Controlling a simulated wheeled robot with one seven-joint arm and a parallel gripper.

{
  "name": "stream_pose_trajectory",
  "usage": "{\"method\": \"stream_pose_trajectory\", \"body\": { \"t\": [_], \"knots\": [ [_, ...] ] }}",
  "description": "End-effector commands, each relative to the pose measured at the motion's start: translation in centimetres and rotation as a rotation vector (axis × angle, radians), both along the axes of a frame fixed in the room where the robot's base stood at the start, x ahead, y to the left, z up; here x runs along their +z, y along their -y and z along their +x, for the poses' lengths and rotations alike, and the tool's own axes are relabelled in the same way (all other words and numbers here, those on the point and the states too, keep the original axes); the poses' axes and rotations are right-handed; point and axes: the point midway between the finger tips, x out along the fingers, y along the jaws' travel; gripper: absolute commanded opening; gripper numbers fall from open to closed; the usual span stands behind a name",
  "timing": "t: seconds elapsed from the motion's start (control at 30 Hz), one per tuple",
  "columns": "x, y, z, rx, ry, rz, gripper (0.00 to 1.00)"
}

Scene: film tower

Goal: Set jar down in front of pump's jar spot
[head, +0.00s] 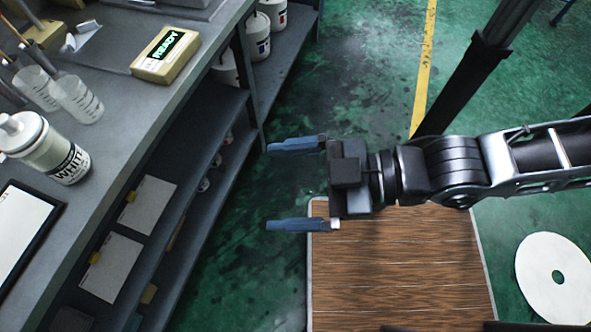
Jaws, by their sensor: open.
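A white jar (62,160) with a dark-lettered "WHITE" label and a white lid stands on the grey bench at the left. My gripper (268,187) is open, with its two blue fingers spread apart and nothing between them. It is over the green floor, to the right of the bench edge and well apart from the jar. A yellow box (165,57) with a green "READY" display sits on the bench beyond the jar. I cannot tell which thing is the pump, and no jar spot can be made out.
Clear beakers (75,98) holding tools stand close behind the jar. A black-framed white panel (22,232) lies in front of it. Shelves under the bench hold paper sheets (148,206) and white tubs (254,36). A wooden board (400,275) is below my gripper.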

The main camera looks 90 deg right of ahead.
Motion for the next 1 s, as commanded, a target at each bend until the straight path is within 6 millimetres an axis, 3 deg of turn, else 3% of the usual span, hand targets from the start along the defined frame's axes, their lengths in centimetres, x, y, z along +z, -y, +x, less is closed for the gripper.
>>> {"method": "stream_pose_trajectory", "body": {
  "t": [0.2, 0.57, 0.77, 1.0],
  "knots": [
    [0.9, 0.7, -1.3, -0.036, -0.009, 0.170, 1.00],
    [0.0, 0.6, -0.3, -0.019, -0.013, 0.165, 1.00],
    [-3.6, 0.4, 4.3, 0.027, -0.045, 0.124, 1.00],
    [-6.9, 1.2, 12.4, -0.009, -0.062, 0.055, 1.00]
  ]
}}
